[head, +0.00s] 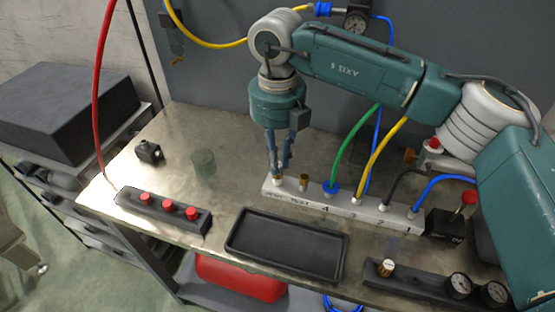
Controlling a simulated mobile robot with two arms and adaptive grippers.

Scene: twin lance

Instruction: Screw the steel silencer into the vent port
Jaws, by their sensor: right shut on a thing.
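My right gripper (280,171) points straight down at the left end of the pale valve manifold (341,212). Its blue fingers are shut on a small steel silencer, mostly hidden between them. The fingertips are right over the vent port (277,182), at the end marked by small lettering. Whether the silencer's thread is in the port, I cannot tell. A brass fitting (304,182) stands upright on the manifold just right of the fingers. My left gripper is not in view.
Green, yellow, black and blue hoses rise from the manifold to the right. A black tray (287,245) and a strip with red buttons (163,209) lie in front. A gauge block (422,286) stands front right.

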